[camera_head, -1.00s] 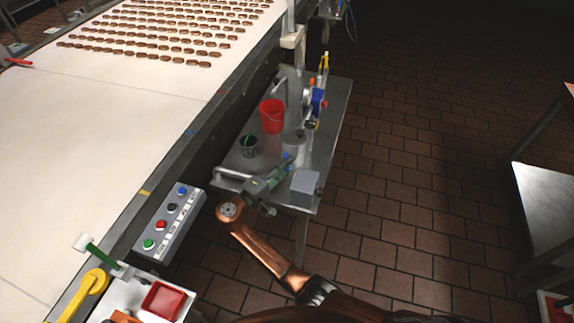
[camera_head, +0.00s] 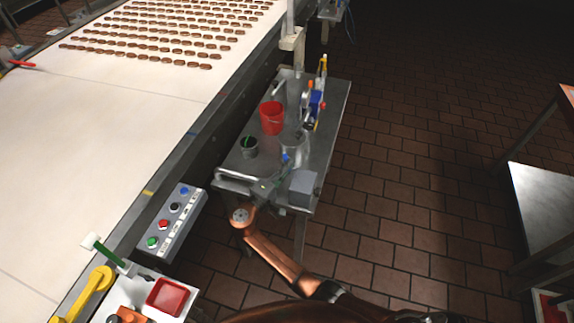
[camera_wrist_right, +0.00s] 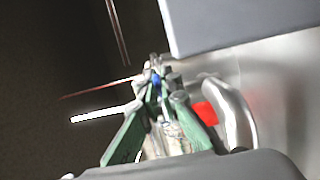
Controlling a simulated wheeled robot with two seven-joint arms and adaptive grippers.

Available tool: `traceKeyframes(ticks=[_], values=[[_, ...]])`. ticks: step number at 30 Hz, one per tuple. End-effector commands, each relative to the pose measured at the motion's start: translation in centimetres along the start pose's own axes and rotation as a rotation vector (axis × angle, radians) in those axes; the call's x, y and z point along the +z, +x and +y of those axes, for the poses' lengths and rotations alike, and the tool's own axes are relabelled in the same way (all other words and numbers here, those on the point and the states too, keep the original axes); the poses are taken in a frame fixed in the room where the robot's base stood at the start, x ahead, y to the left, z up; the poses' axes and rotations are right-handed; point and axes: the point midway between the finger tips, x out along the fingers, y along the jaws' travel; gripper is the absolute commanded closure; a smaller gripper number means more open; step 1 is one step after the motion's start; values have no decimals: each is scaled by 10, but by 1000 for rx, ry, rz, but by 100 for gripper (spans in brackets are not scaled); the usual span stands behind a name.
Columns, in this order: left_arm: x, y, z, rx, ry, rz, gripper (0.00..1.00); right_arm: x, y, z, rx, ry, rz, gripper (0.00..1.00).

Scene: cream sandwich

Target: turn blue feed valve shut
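A small blue valve handle (camera_head: 285,156) shows on the metal cart, just beyond the tip of my right gripper. My right gripper (camera_head: 279,178) reaches in low over the cart's near end, beside a grey box. In the right wrist view its green fingers (camera_wrist_right: 165,98) slant toward each other with a narrow gap between the tips. The blue handle (camera_wrist_right: 156,79) shows through that gap, ahead of the tips. The fingers look open and empty; contact with the handle cannot be made out. My left gripper is not in view.
The cart (camera_head: 326,148) carries a red bucket (camera_head: 272,117), a dark pot (camera_head: 249,147), a grey box (camera_head: 303,188) and a blue-and-yellow pump unit (camera_head: 314,100). A button panel (camera_head: 171,221) and the conveyor (camera_head: 110,130) stand to the left.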

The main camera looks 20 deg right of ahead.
Motion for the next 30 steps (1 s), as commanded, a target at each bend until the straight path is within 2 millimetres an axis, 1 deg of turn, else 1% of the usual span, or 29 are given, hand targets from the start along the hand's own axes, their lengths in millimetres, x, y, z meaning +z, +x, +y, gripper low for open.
traceKeyframes(ticks=[1, 6, 12, 20, 21, 27, 28, 30], values=[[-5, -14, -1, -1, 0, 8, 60, 5, 3, 7, 1, -1, 43, 100], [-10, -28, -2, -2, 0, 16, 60, 8, 8, 4, 1, -1, 186, 100], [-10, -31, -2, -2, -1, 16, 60, 8, 9, 1, -1, 0, 258, 100], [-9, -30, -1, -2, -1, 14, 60, 7, 9, 0, -1, -1, 260, 100], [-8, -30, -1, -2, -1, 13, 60, 7, 9, 0, -1, -1, 260, 94], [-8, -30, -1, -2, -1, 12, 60, 8, 9, 0, -1, -1, 259, 80], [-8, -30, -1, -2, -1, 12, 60, 8, 9, 0, -1, -1, 259, 78], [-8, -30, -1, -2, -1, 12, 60, 8, 9, 0, -1, -1, 258, 78]])
